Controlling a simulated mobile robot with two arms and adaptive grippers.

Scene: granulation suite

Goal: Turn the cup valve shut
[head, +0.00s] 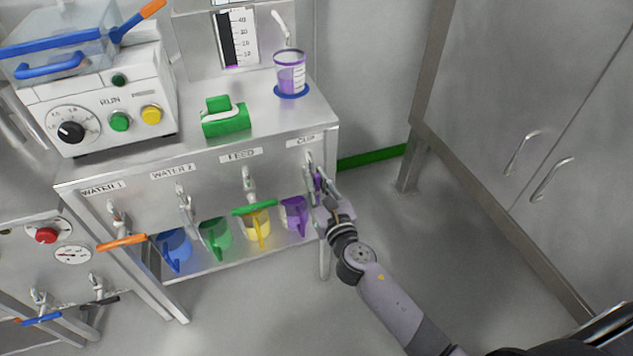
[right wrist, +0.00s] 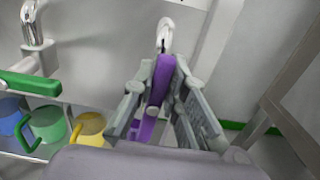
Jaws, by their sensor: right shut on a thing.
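The cup valve's purple handle (head: 318,182) is under the CUP label on the bench front. In the right wrist view the purple handle (right wrist: 160,82) hangs from a shiny tap stem (right wrist: 164,36), between the fingers. My right gripper (head: 318,190) is shut on this handle, and its fingers hide part of it. The handle looks lengthwise between the fingers rather than crosswise like the feed handle. A clear cup (head: 290,72) with purple liquid stands upright on a blue disc on the bench top. My left gripper is not in view.
The feed valve's green handle (head: 255,208) lies crosswise just left of my right gripper; the water 1 orange handle (head: 122,243) is farther left. Blue, green, yellow and purple jugs (head: 295,215) stand on the shelf below. Floor right of the bench is clear up to a grey cabinet (head: 545,110).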

